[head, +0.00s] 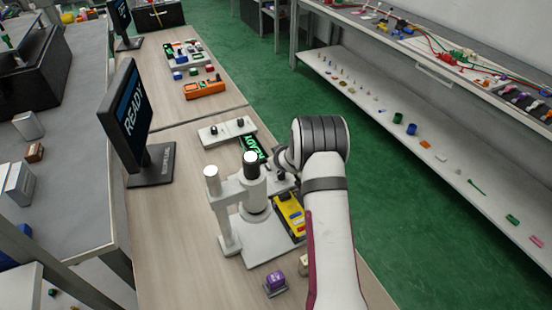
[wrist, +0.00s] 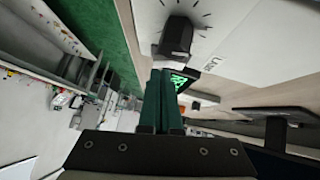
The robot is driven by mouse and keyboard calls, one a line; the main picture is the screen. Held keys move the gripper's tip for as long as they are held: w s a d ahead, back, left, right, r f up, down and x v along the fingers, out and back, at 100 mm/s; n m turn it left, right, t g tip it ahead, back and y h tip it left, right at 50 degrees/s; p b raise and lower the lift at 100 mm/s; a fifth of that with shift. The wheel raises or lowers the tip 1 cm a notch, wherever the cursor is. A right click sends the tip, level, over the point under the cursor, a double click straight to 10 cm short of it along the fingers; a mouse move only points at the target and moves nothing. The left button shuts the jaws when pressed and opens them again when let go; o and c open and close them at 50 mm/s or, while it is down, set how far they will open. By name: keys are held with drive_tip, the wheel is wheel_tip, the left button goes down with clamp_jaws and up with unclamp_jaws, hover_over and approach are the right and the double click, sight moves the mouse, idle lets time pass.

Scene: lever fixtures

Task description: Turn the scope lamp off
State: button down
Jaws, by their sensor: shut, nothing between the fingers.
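The scope (head: 254,190) is a white stand with a dark-topped tube and a side post, on the wooden bench in the head view. In the wrist view a dark knob (wrist: 176,37) sits on a white panel (wrist: 225,22) with tick marks around it and a small label, too small to read surely. My gripper (wrist: 163,76) has its dark green fingers together and empty. Its tips are close to the knob in the picture; I cannot tell whether they touch it. In the head view my arm largely hides the gripper beside the scope.
A yellow device (head: 290,214) lies by the scope's base, and a purple block (head: 275,282) is nearer. A monitor reading READY (head: 132,115) stands left. A white two-knob panel (head: 227,131) and a green-lit display (head: 252,148) lie behind. Green floor is right.

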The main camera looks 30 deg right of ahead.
drive_tip(key=shift+d+f, duration=0.15)
drive_tip(key=shift+f, duration=0.25)
drive_tip(key=shift+s+a, duration=0.1)
drive_tip(key=shift+a, duration=0.75)
drive_tip(key=r, duration=0.5)
drive_tip(key=shift+s+a, duration=0.25)
drive_tip(key=shift+a, duration=0.15)
drive_tip(key=v, duration=0.9)
drive_tip(key=shift+d, duration=0.1)
drive_tip(key=shift+s+d+r, duration=0.2)
drive_tip(key=shift+s+d, duration=0.05)
drive_tip(key=shift+d, duration=0.35)
